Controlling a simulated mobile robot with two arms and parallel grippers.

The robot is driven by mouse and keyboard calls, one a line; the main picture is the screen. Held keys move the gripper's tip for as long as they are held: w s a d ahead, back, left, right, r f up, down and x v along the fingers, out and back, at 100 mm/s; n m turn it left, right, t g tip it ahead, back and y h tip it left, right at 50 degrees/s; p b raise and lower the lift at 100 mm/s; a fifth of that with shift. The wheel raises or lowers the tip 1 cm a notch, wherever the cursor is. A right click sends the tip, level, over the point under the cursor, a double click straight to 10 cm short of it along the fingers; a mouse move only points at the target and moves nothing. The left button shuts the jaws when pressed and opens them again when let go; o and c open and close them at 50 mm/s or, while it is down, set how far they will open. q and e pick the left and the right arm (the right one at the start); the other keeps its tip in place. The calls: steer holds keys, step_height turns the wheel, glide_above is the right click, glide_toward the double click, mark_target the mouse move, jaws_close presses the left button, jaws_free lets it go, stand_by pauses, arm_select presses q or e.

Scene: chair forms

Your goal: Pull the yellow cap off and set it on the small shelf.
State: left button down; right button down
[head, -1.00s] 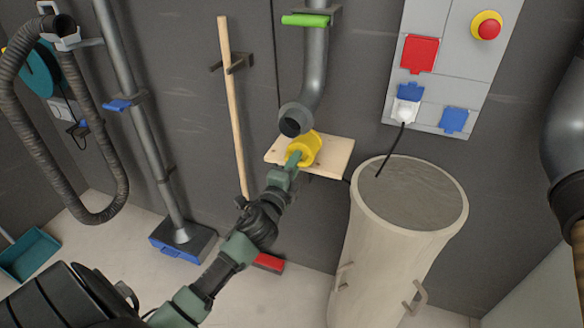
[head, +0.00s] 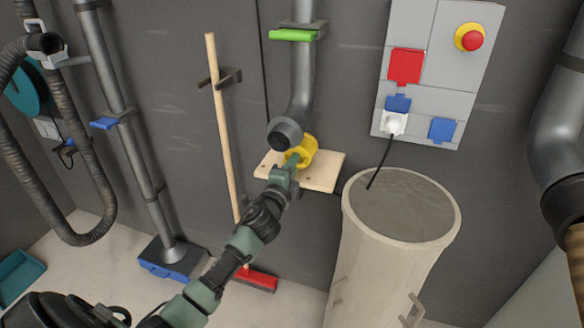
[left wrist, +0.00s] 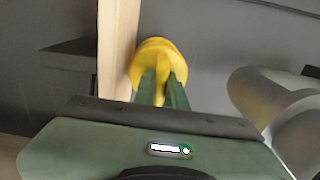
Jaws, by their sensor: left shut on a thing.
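The yellow cap (head: 308,149) is off the open end of the grey pipe (head: 285,133) and apart from it in the left wrist view. My left gripper (head: 292,162) is shut on the cap, which also shows at the fingertips in the left wrist view (left wrist: 152,53). In the head view the cap overlaps the back of the small wooden shelf (head: 320,173). In the left wrist view the cap is close beside the shelf's wood (left wrist: 116,60); I cannot tell whether they touch. My right gripper is not in view.
The pipe mouth hangs just above and left of the cap, with a green handle (head: 292,35) higher up. A broom (head: 222,130) leans left of the shelf. A large pale bin (head: 390,265) stands to the right, under a socket panel (head: 430,70). The shelf's right part is bare.

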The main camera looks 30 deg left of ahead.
arm_select(q)
steer(key=shift+f, duration=0.35)
stand_by(0.7)
steer(key=c, duration=1.2)
jaws_free()
steer(key=shift+o, duration=0.2)
steer(key=p+v, duration=0.1)
steer(key=v, duration=1.1)
stand_by(0.8)
steer(key=shift+f, duration=0.1)
stand_by(0.4)
